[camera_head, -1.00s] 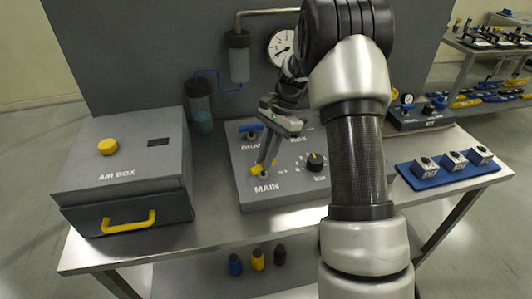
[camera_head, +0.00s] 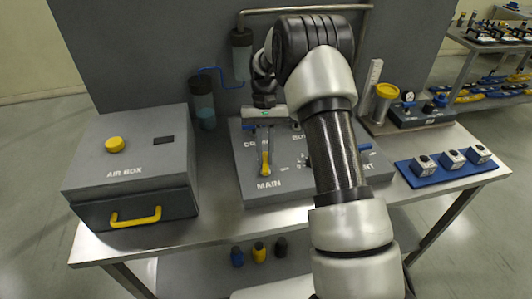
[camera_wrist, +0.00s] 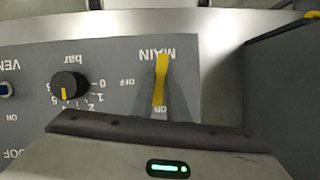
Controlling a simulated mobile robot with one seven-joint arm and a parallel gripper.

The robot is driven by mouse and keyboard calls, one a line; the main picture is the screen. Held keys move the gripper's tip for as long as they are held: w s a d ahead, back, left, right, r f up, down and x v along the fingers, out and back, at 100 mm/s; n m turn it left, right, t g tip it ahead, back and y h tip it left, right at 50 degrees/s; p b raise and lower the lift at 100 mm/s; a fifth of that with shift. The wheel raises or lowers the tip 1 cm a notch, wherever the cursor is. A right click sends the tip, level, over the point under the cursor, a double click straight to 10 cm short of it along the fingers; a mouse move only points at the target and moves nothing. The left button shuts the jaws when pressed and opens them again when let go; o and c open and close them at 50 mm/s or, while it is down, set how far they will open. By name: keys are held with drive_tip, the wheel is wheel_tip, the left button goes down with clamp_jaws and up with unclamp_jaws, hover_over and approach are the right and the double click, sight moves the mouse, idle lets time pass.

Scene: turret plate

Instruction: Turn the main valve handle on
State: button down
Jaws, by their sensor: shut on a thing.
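The yellow main valve handle (camera_head: 265,166) is on the grey panel (camera_head: 280,196) above the word MAIN. In the wrist view the handle (camera_wrist: 162,67) runs from beside MAIN toward the ON mark, with OFF off to its left. My gripper (camera_head: 264,148) reaches down over the handle from behind. In the wrist view its grey fingers (camera_wrist: 161,104) are shut on the handle, one on each side. The far end of the handle is hidden by my gripper.
The air box (camera_head: 130,165) stands at left.

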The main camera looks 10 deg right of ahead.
drive_tip(key=shift+a+n+h, duration=0.1)
drive_tip(key=shift+n+h, duration=0.3)
drive_tip(key=shift+n, duration=0.7)
drive_tip(key=c, duration=1.7)
unclamp_jaws()
drive_tip(key=shift+w+r, duration=0.1)
drive_tip(key=p+v, duration=0.1)
drive_tip(key=v, duration=1.6)
drive_tip(key=shift+r+p, duration=0.15)
drive_tip(key=shift+p, duration=0.15)
